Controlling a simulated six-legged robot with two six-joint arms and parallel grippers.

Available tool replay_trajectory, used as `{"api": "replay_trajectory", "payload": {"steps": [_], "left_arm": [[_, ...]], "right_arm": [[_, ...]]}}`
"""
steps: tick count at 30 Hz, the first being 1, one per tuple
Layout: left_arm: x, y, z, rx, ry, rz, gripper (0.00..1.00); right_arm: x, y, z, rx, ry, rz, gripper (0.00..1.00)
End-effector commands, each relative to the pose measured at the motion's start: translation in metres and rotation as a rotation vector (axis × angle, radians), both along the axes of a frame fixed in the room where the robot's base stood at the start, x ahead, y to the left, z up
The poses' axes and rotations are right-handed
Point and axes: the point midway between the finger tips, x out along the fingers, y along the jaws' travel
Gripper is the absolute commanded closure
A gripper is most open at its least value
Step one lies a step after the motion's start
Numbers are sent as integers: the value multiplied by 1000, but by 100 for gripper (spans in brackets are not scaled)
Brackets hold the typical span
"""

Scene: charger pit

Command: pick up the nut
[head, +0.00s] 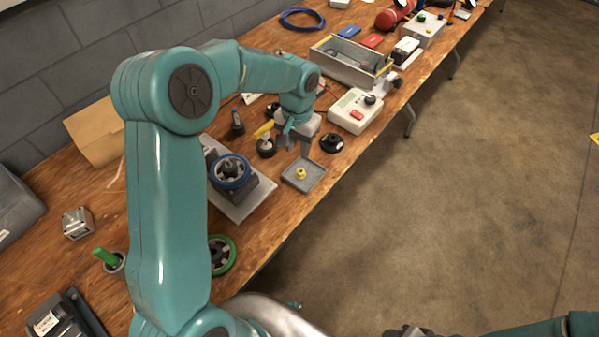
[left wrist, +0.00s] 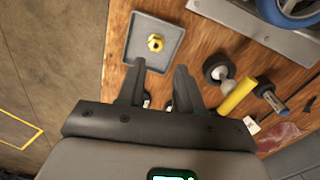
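The nut is a small yellow, brass-like piece (head: 301,174) lying in a shallow grey square tray (head: 316,182) near the table's front edge. In the left wrist view the nut (left wrist: 155,43) sits near the middle of the tray (left wrist: 135,47). My left gripper (head: 291,146) is above the table just behind the tray, fingers pointing down.
A grey plate with a blue-rimmed wheel (head: 230,172) stands left of the tray. Black knob-like parts (head: 332,142) and a yellow-handled item (head: 263,130) lie close by. A white box with a red button (head: 355,111) stands farther back. Open floor lies right of the table.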

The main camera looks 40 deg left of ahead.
Motion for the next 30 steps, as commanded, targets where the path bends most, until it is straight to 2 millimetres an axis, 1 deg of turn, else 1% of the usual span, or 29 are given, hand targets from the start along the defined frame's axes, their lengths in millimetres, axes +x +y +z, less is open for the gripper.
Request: {"api": "replay_trajectory", "payload": {"steps": [1,3,6,11,18,22,28,29,30], "left_arm": [[-1,-1,-12,0,4,-1,65],[-1,-1,-25,0,3,-1,65],[0,-1,-37,-1,1,-1,65],[0,-1,-48,0,1,-3,65],[-1,-3,-86,-1,2,-5,65],[-1,-2,-95,-1,0,-5,65],[0,-2,-96,-1,-2,-5,65],[0,-2,-96,-1,-2,-5,71],[0,-2,-95,-1,-2,-5,84]], "right_arm": [[0,0,0,0,0,0,57],[0,0,0,0,0,0,57],[0,0,0,0,0,-1,57],[0,0,1,0,0,0,57],[0,0,4,0,0,-1,57],[0,0,5,0,0,-1,57],[0,0,4,0,0,-1,57],[0,0,4,0,0,-1,57],[0,0,4,0,0,-1,57]]}}
